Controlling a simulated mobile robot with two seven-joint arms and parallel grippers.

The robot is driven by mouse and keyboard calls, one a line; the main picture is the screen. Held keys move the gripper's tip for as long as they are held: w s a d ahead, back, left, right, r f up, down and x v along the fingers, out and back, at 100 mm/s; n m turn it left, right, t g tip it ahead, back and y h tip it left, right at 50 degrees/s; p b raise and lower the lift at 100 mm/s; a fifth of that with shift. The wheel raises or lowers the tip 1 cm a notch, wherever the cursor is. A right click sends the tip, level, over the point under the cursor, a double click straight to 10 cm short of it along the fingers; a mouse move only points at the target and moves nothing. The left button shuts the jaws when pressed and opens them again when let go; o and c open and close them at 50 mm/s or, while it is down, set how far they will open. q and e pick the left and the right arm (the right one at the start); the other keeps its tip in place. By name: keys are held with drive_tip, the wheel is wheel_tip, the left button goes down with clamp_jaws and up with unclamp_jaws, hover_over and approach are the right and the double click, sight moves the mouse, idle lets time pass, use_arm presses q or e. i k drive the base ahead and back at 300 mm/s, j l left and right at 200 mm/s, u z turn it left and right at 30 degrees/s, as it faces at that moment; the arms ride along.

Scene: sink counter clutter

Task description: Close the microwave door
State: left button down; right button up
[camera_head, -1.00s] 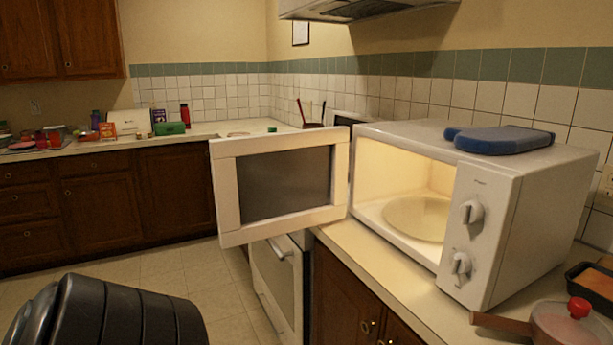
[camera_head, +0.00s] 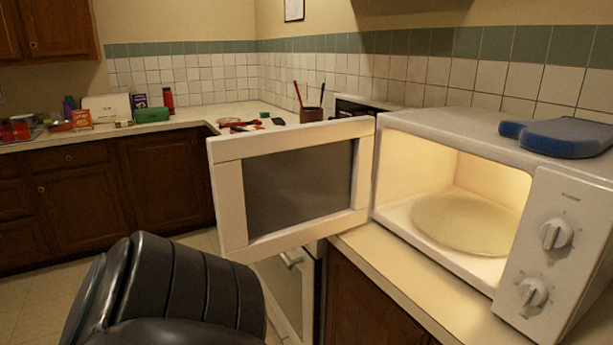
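The white microwave (camera_head: 568,206) stands on the right counter with two knobs on its front panel. Its door (camera_head: 232,205), white-framed with a dark window, hangs wide open to the left, hinged at the cavity's left edge. The lit cavity shows an empty round turntable (camera_head: 466,223). A black rounded arm link of mine fills the lower left, in front of and below the door; I cannot tell whether it touches the door. Neither of my grippers is in view.
A blue oven mitt or pad (camera_head: 560,138) lies on top of the microwave. An oven (camera_head: 289,285) stands below the door's level. A brown cup with utensils (camera_head: 311,114) and several small items, including a green box (camera_head: 152,115), stand on the back counter.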

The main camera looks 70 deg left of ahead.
sight(277, 190)
drive_tip(key=j+z, duration=0.1)
drive_tip(key=j, duration=0.35)
drive_tip(key=k+j+z, duration=0.1)
drive_tip(key=j, duration=0.4)
drive_tip(key=k+j, duration=0.1)
drive_tip(key=j, duration=0.95)
drive_tip(key=k+j, duration=0.15)
drive_tip(key=j, duration=0.35)
drive_tip(key=k+j+z, duration=0.1)
drive_tip(key=j, duration=0.45)
drive_tip(key=k+j, duration=0.1)
drive_tip(key=j, duration=0.4)
drive_tip(key=j+z, duration=0.15)
drive_tip(key=z, duration=1.6)
drive_tip(key=k+j, duration=0.25)
drive_tip(key=k+j+z, duration=0.15)
drive_tip(key=k, duration=0.3)
drive_tip(key=j, duration=0.1)
